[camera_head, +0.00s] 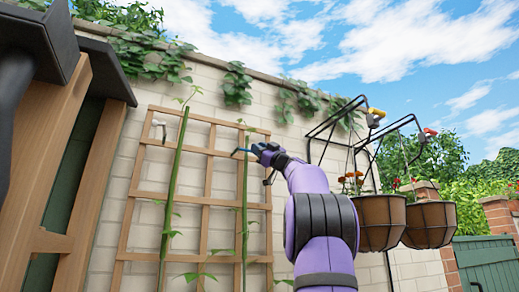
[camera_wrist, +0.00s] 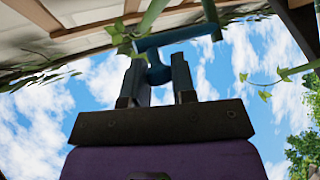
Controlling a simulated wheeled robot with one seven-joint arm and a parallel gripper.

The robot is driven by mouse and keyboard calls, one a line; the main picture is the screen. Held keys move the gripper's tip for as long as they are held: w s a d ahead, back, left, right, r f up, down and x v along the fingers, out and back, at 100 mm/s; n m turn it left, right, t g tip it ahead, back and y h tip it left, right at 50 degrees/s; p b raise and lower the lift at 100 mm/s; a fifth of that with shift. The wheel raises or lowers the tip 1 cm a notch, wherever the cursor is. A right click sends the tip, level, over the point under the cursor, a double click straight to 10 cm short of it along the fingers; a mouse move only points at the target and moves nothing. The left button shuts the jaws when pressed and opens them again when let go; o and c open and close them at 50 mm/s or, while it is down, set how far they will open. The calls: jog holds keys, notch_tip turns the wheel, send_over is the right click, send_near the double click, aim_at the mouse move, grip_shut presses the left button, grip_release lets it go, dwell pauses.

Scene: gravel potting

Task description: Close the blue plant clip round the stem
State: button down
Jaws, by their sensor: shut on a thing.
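The blue plant clip (camera_wrist: 178,37) is between the two fingers of my gripper (camera_wrist: 158,74) in the wrist view. My gripper is shut on the clip's narrow lower part. Its bar spreads above the fingertips, with an arm rising at its right end. A green stem (camera_wrist: 151,16) passes at the bar's left end, with leaves there. I cannot tell whether the clip's loop is closed. In the head view the clip (camera_head: 241,150) is small, beside the right-hand stem (camera_head: 245,190), and my gripper (camera_head: 259,149) comes from the right.
A wooden trellis (camera_head: 207,152) stands against the pale brick wall. A thicker stem (camera_head: 174,182) climbs at its left, near a small white fitting (camera_head: 158,123). Two hanging pots (camera_head: 380,222) (camera_head: 430,224) are right of my arm. A wooden frame (camera_head: 45,150) is at far left.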

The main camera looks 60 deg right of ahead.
jog(key=c, duration=1)
grip_release()
jog(key=shift+w, duration=0.15)
jog(key=v, duration=1.1)
jog(key=shift+w, duration=0.15)
